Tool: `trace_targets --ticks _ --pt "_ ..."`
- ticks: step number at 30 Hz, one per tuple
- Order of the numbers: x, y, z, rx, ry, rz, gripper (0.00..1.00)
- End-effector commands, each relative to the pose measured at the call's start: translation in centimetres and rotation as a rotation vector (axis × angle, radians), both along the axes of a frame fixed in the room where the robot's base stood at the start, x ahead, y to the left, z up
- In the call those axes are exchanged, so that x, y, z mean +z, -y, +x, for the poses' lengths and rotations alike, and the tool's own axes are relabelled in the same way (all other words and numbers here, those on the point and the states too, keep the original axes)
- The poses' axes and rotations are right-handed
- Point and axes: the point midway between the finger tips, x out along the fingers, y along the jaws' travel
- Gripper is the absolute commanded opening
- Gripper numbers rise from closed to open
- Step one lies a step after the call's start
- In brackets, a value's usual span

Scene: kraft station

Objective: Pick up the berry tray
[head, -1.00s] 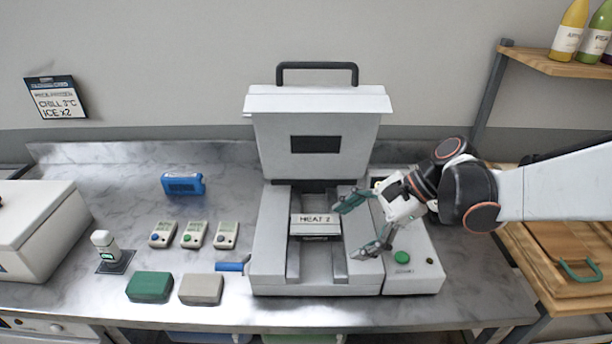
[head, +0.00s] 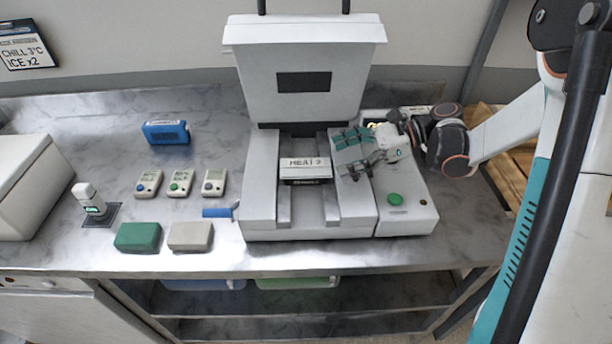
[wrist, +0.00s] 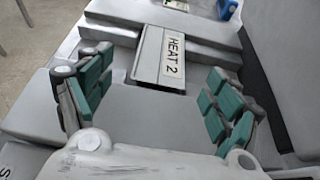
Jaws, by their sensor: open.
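No berries show in any view. A small tray-like box (head: 305,171) with a label reading "HEAT 2" sits in the central channel of the open white press machine (head: 262,215); its contents are hidden. In the wrist view the same box (wrist: 147,54) lies beyond and between my fingers. My gripper (head: 352,154), with green-padded fingers, is spread open and empty just right of the box, over the machine's right side. In the wrist view the open gripper (wrist: 157,85) faces the box, apart from it.
The machine's raised lid (head: 303,60) stands behind the box. A control unit with a green button (head: 395,199) adjoins on the right. Green (head: 138,237) and grey (head: 190,236) blocks, several small devices and a blue device (head: 166,131) lie left.

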Motion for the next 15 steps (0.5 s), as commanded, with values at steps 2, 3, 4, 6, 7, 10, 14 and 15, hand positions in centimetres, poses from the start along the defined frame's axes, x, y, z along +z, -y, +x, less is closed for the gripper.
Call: trace_targets --ticks 2,3,4,6,7,10,14,15 --pt "-0.6 -1.1 0.0 0.002 0.0 0.0 0.83" --pt "-0.7 -1.5 0.1 0.001 0.0 0.0 0.83" --pt "-0.8 -1.7 0.1 0.001 0.0 0.0 0.83" --pt "-0.9 -2.0 0.1 0.0 0.0 0.0 0.83" --pt "-0.9 -2.1 0.1 0.0 0.0 0.0 0.83" --pt "-1.1 -2.5 0.1 0.0 0.001 0.0 0.83" --pt "-1.9 -3.7 0.3 0.002 0.001 0.0 0.83" --pt "-2.2 -4.2 0.4 0.003 0.001 0.0 0.83"
